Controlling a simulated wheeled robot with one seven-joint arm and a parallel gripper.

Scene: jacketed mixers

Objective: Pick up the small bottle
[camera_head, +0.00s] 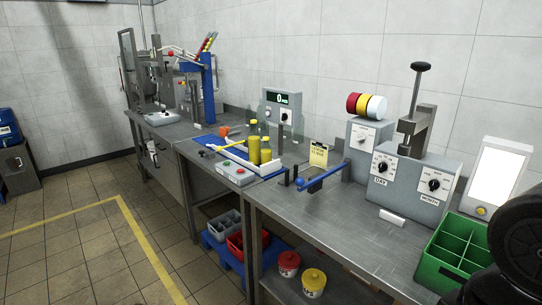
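Two small yellow bottles stand upright close together on the metal bench, in the middle of the head view. The left bottle (253,148) looks slightly taller, and the right bottle (265,153) stands beside it. I cannot tell which one is the small bottle. They are by a blue work area (212,144) and a white rail. My gripper is not in view; only a dark part of my arm shows at the lower right edge, far from the bottles.
A grey control box (236,173) with buttons sits in front of the bottles, and a display unit (283,107) stands behind. A blue lever (322,176) lies to the right. Dial boxes (410,186) and a green divided crate (457,250) fill the right. Bare bench (345,225) lies between.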

